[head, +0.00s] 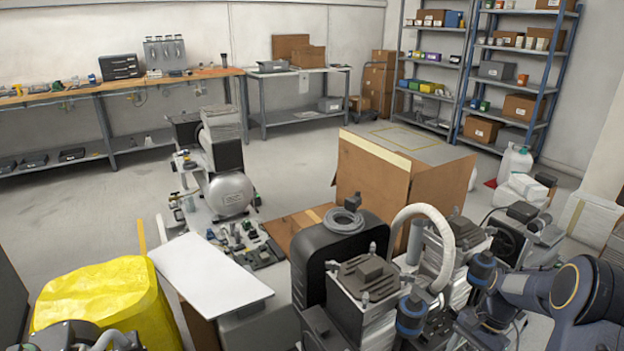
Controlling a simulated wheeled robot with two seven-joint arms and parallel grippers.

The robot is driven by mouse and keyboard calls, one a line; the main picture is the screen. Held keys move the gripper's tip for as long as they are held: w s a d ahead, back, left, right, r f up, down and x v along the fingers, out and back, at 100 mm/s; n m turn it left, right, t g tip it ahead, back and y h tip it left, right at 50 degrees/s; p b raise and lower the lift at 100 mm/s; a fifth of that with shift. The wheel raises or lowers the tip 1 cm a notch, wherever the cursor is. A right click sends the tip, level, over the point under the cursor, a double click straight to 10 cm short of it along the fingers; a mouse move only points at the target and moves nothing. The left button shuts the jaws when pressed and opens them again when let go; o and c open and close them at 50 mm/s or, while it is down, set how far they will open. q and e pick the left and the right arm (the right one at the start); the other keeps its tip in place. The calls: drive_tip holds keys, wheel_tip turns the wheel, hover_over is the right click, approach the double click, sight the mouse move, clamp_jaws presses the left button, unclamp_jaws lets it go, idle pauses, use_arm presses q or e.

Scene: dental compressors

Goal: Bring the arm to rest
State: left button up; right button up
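My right arm (570,290) reaches in from the right edge, low in the head view, bent with its forearm pointing left. Its far end lies among the compressor parts at the lower right. The fingers of my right gripper cannot be made out against the dark machinery there, so I cannot tell whether they are open or shut. No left gripper can be seen in the head view. A black compressor (335,255) with a coiled hose on top stands at the lower middle. A ribbed white hose (432,222) arches over the compressor parts beside it.
A large cardboard box (372,182) stands behind the compressors. A white panel (210,270) and a yellow bag (105,300) are at lower left. Another compressor (230,192) stands behind them. Workbenches (95,92) and shelves (515,80) line the walls. Floor at left is clear.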

drive_tip(key=s+a+r+n+t, duration=0.2)
drive_tip(key=s+a+r, duration=0.15)
drive_tip(key=r, duration=0.45)
drive_tip(key=s+a+r+n+t, duration=0.25)
drive_tip(key=a+r, duration=0.25)
drive_tip(key=r, duration=0.4)
drive_tip(key=s+a+r+n+t, duration=0.3)
drive_tip(key=s+a+n, duration=0.45)
drive_tip(key=s, duration=0.75)
wheel_tip(320, 180, up, 17)
drive_tip(key=a+m+p, duration=0.1)
drive_tip(key=p, duration=1.6)
drive_tip(key=shift+w+a+r+p, duration=0.2)
drive_tip(key=shift+a+p, duration=0.1)
drive_tip(key=shift+p, duration=0.05)
drive_tip(key=shift+c, duration=0.3)
